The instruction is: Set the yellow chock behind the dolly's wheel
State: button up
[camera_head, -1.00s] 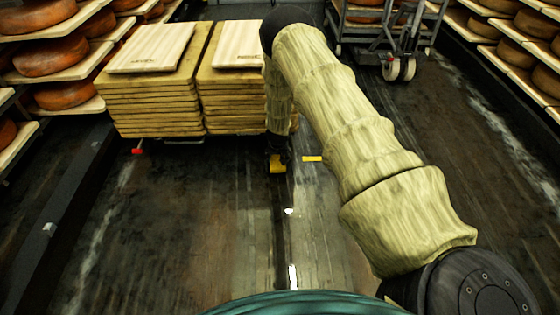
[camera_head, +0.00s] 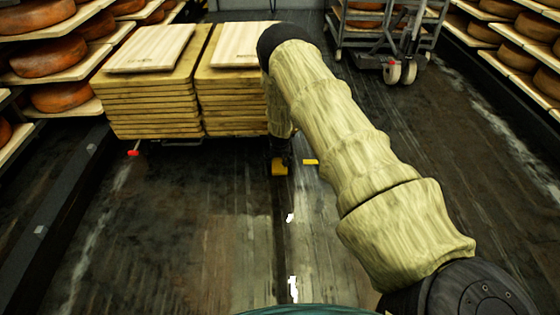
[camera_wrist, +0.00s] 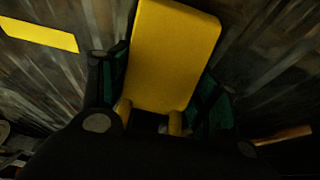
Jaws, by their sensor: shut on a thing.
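The yellow chock (camera_head: 279,169) is held low over or at the floor, just in front of the dolly's right end. In the wrist view the chock (camera_wrist: 175,55) sits between the two dark fingers with green pads of my gripper (camera_wrist: 165,100), which is shut on it. The dolly (camera_head: 180,142) is mostly hidden under stacked boards; a small red part (camera_head: 133,153) shows at its left. Its wheel near the chock cannot be made out behind my gripper. I cannot tell whether the chock touches the floor.
A flat yellow mark (camera_head: 311,162) lies on the floor right of the chock and shows in the wrist view (camera_wrist: 38,35). Board stacks (camera_head: 155,100) stand on the dolly. A wheeled rack (camera_head: 390,45) is at the back. Cheese shelves line both sides. The near floor is clear.

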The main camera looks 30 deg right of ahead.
jog(key=shift+f, duration=0.1)
jog(key=o, duration=1.3)
